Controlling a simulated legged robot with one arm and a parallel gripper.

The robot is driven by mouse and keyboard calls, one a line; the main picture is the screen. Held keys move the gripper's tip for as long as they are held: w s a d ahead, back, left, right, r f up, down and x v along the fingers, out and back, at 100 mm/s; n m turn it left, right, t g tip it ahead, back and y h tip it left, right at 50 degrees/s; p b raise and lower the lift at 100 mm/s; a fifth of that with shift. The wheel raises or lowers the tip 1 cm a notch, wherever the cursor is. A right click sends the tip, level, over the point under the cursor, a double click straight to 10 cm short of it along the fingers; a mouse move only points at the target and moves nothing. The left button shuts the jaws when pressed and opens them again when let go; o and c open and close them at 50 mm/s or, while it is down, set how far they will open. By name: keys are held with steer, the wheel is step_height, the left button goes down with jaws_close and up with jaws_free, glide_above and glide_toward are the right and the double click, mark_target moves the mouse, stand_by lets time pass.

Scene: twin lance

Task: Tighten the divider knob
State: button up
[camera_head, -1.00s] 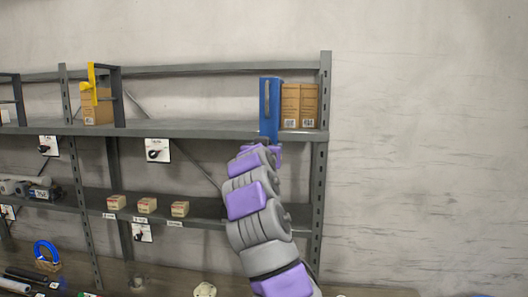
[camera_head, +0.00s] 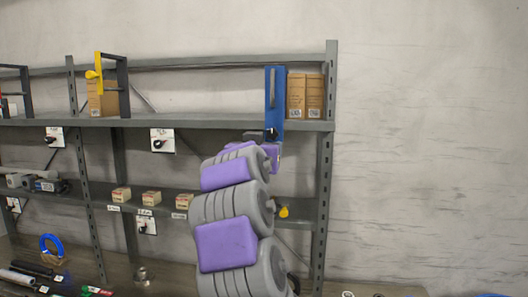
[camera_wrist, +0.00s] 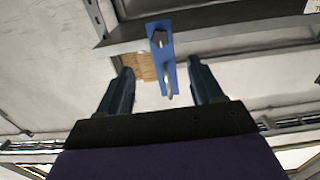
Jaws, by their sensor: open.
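The blue divider (camera_head: 275,90) stands upright at the right end of the top shelf, with a grey handle on its face. It also shows in the wrist view (camera_wrist: 166,57), where a dark knob (camera_wrist: 159,38) sits at one end of it and the handle at the other. My gripper (camera_wrist: 161,66) is open and empty. Its two dark fingers lie either side of the divider in that picture, with the knob beyond the fingertips; I see no contact. In the head view my purple and grey arm reaches up to the divider's lower end and largely hides the gripper.
Brown boxes (camera_head: 306,96) stand just right of the divider. The shelf edge (camera_head: 200,123) runs beside it, and a grey upright (camera_head: 326,170) closes the right end. A second divider with a yellow part (camera_head: 97,74) stands at left. Small boxes (camera_head: 151,198) sit below.

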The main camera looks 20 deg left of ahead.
steer(key=v, duration=0.2)
steer(key=shift+s+d+b, duration=0.15)
steer(key=shift+s+b, duration=0.2)
steer(key=shift+w, duration=0.1)
